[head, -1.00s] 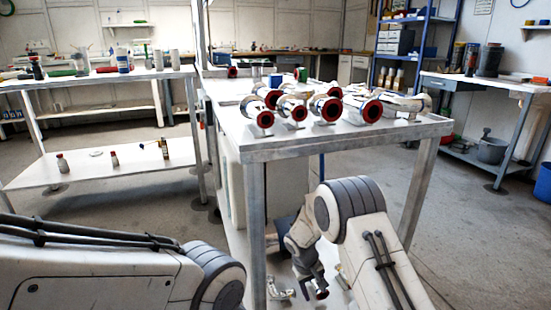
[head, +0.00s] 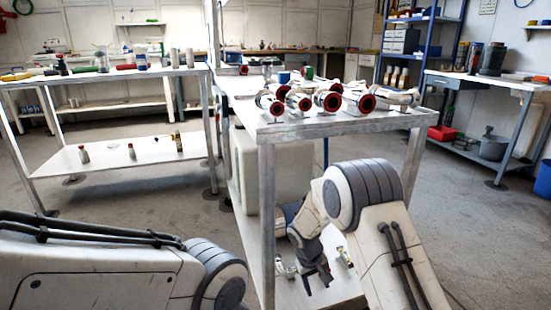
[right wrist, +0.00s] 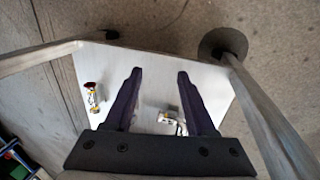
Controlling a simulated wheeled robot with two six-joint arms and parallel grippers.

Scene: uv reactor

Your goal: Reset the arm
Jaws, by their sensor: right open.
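My right gripper (head: 318,277) hangs low beside the white lower shelf of the metal-legged table, with its fingers pointing down. In the right wrist view its two dark fingers (right wrist: 155,76) are apart with nothing between their tips. A small metal fitting (right wrist: 170,119) on the shelf shows behind the finger bases, and another fitting with a red end (right wrist: 92,97) lies left of the fingers. In the head view two small fittings sit to the left (head: 286,268) and right (head: 345,257) of the gripper. My left gripper is out of view; only its arm shows.
The table top (head: 300,128) above my right gripper holds several metal pipe fittings with red ends. Table legs (head: 267,220) stand close to my right arm. A white box-like tank (head: 285,170) stands under the table. Open floor (head: 460,220) lies to the right.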

